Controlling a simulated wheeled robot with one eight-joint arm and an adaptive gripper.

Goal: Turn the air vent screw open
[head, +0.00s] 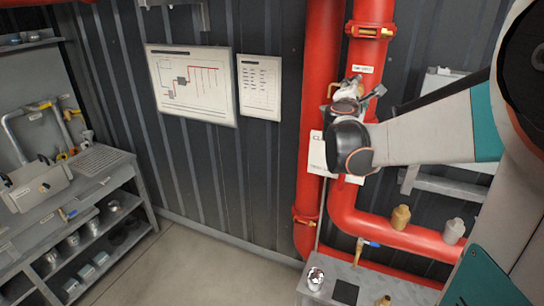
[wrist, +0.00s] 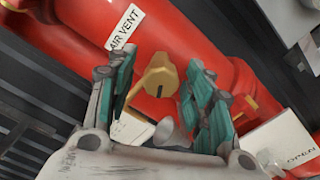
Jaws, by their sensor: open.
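The air vent screw is a brass-yellow fitting (wrist: 158,76) on the red pipe (wrist: 75,35) in the wrist view, below a white AIR VENT label (wrist: 125,28). My gripper (wrist: 159,66) is open, with one teal-padded finger on each side of the brass fitting. I cannot tell whether either finger touches it. A grey cone-shaped piece (wrist: 168,132) shows between the fingers, nearer the palm. In the head view my gripper (head: 354,88) is up against the red vertical pipes, and it mostly hides the fitting.
A white OPEN sign (wrist: 290,145) is at the lower right of the wrist view. In the head view, a grey bench (head: 372,288) stands below the pipes. A shelf unit (head: 125,168) with tools is at the left. The floor between is clear.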

